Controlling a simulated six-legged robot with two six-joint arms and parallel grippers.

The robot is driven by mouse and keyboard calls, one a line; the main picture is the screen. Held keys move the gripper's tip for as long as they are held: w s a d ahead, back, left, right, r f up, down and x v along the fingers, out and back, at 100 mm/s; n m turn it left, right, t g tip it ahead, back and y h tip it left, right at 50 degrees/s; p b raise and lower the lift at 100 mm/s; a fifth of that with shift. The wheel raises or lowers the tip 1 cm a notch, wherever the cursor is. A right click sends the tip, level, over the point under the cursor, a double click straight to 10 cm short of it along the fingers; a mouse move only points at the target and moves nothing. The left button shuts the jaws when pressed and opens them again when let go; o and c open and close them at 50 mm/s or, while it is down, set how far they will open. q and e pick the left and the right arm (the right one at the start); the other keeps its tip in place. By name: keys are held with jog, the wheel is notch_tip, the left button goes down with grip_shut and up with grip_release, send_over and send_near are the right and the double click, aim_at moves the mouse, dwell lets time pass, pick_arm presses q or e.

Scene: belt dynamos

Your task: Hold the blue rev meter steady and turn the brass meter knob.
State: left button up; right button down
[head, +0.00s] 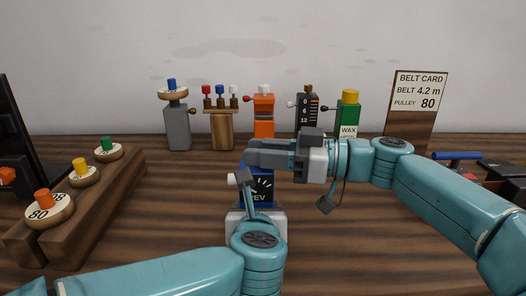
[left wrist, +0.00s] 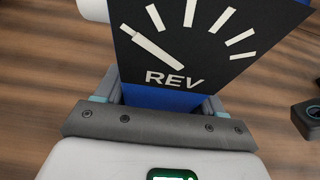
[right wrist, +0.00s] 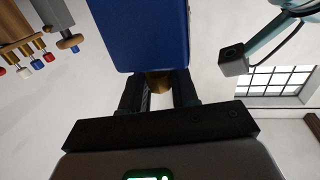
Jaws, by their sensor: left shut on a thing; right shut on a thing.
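The blue rev meter (head: 258,187) stands mid-table, with a black dial face marked REV. Its face fills the top of the left wrist view (left wrist: 205,40), the white pointer slanting up-left. My left gripper (head: 257,208) is shut around the lower part of the meter body. My right gripper (head: 250,154) reaches in from the right, across the top of the meter. In the right wrist view the brass knob (right wrist: 158,85) sits between its fingers, just beyond the blue body. In the head view that gripper hides the knob.
Behind stand a grey post (head: 178,130), a wooden stand with coloured pins (head: 221,135), an orange device (head: 264,118), a dark scale block (head: 306,115) and a green wax bottle (head: 348,115). A wooden rack (head: 115,190) with numbered pulleys lies left. A belt card (head: 417,95) stands right.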

jog(key=m+t, duration=0.1)
jog(key=t, duration=0.1)
jog(key=m+t+h, duration=0.1)
jog(key=m+t, duration=0.1)
jog(key=shift+s+r+t+h, duration=0.1)
jog(key=shift+r+t+h, duration=0.05)
jog(key=shift+t+h, duration=0.2)
jog(key=m+t+h, duration=0.2)
jog(key=m+t, duration=0.1)
jog(key=t, duration=0.1)
jog(key=shift+r, duration=0.1)
jog(key=shift+m+t+h, duration=0.25)
jog(key=shift+m+h, duration=0.05)
jog(key=shift+h, duration=0.15)
jog(key=c, duration=1)
grip_release()
jog(key=shift+f, duration=0.2)
jog(key=v, duration=1.2)
